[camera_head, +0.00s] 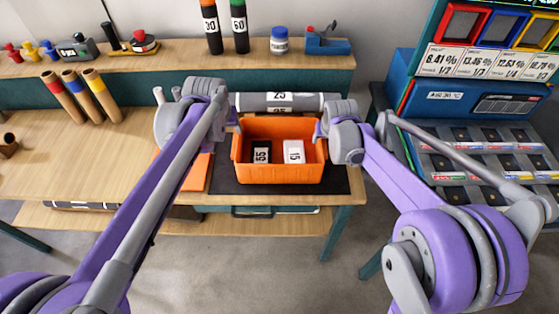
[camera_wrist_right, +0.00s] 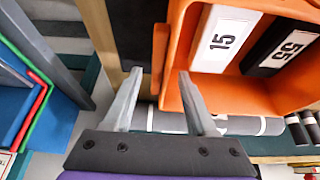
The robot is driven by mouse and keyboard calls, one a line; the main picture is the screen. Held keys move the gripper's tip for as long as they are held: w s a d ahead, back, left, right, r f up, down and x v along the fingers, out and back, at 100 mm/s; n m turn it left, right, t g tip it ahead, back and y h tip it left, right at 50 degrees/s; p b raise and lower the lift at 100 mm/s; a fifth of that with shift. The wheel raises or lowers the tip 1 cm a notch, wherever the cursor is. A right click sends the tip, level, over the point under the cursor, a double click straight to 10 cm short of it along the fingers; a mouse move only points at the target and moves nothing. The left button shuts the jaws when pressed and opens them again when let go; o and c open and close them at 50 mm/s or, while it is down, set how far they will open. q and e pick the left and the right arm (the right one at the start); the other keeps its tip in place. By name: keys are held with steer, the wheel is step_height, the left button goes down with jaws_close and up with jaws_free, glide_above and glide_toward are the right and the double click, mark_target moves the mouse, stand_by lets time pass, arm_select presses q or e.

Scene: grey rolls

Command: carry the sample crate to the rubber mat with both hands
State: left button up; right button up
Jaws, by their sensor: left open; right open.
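The orange sample crate (camera_head: 280,174) stands upright on a dark mat (camera_head: 338,180), probably the rubber mat, at the bench's front. It holds a black block marked 55 (camera_head: 261,152) and a white block marked 15 (camera_head: 293,152). My left gripper (camera_head: 236,126) is open at the crate's left side; its fingertips are partly hidden. My right gripper (camera_head: 321,130) is open at the right side. In the right wrist view, the fingers of my right gripper (camera_wrist_right: 160,75) are apart, with the crate's orange side lip (camera_wrist_right: 160,50) between and just beyond the tips; contact is unclear.
A grey roll (camera_head: 310,102) lies close behind the crate. An orange flat patch (camera_head: 184,172) is on the bench left of the mat. Cardboard tubes (camera_head: 70,95) stand further left. A blue machine (camera_head: 450,95) and a sample rack (camera_head: 480,150) stand to the right.

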steer(key=v, duration=1.1)
steer(key=shift+f, duration=0.1)
arm_select(q)
steer(key=s+a+f, duration=0.1)
steer(key=s+f, duration=0.2)
steer(key=s, duration=0.6)
steer(key=s+a+f, duration=0.1)
steer(key=s+f, duration=0.1)
steer(key=s, duration=0.7)
steer(key=s+a+f, duration=0.1)
steer(key=s+f, duration=0.2)
steer(key=s, duration=0.7)
steer(key=shift+a+f, duration=0.35)
arm_select(e)
steer(key=s+d+f, duration=0.1)
steer(key=s+f, duration=0.2)
steer(key=s, duration=0.6)
steer(key=s+d+f, duration=0.1)
steer(key=s+f, duration=0.1)
steer(key=s, duration=0.7)
steer(key=s+d+f, duration=0.1)
steer(key=s+f, duration=0.2)
steer(key=s, duration=0.7)
steer(key=shift+d+f, duration=0.35)
